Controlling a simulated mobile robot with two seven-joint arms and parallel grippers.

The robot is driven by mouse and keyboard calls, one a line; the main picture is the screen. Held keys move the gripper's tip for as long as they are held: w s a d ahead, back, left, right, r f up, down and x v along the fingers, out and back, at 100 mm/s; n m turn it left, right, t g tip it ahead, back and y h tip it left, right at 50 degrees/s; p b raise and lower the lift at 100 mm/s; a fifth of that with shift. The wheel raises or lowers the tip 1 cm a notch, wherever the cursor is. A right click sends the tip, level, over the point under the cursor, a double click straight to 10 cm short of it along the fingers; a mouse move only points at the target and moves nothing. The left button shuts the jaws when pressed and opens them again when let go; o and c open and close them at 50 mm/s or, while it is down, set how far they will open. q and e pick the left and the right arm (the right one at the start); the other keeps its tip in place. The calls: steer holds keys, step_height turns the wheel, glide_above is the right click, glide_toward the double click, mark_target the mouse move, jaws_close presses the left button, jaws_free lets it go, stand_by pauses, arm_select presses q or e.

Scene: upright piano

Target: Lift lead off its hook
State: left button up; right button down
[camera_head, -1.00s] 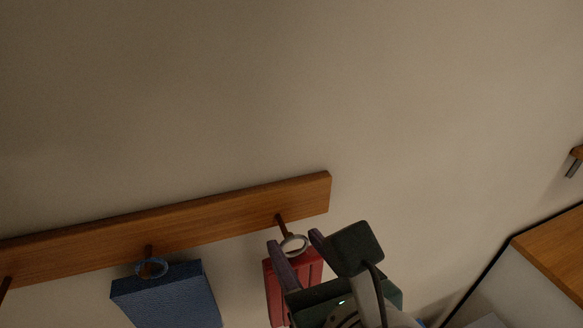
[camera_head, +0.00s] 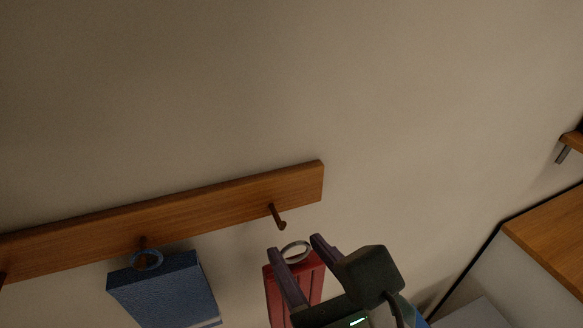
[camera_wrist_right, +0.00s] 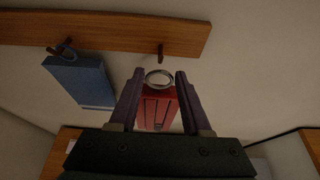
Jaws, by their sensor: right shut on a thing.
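The lead, a red item (camera_head: 282,292) with a pale metal ring at its top, hangs between the fingers of my right gripper (camera_head: 294,248). The gripper is shut on it, one finger on each side, just below the ring. The ring is apart from the bare wooden hook (camera_head: 277,216), which shows above it on the rail. In the right wrist view the red lead (camera_wrist_right: 158,108) hangs between both fingers, its ring below the hook (camera_wrist_right: 160,53). Part of the lead is hidden by my gripper. My left gripper is not in view.
A wooden rail (camera_head: 200,208) runs along the wall. A blue item (camera_head: 165,292) hangs by its ring from another hook to the left. A wooden-topped white piece of furniture (camera_head: 552,238) stands at right, with a small wooden shelf above it. The wall above the rail is clear.

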steer(key=shift+s+d, duration=0.2)
steer(key=shift+s, duration=0.5)
steer(key=shift+s+d, duration=0.25)
steer(key=shift+s, duration=0.4)
steer(key=shift+s+d, duration=0.2)
steer(key=shift+s, duration=0.5)
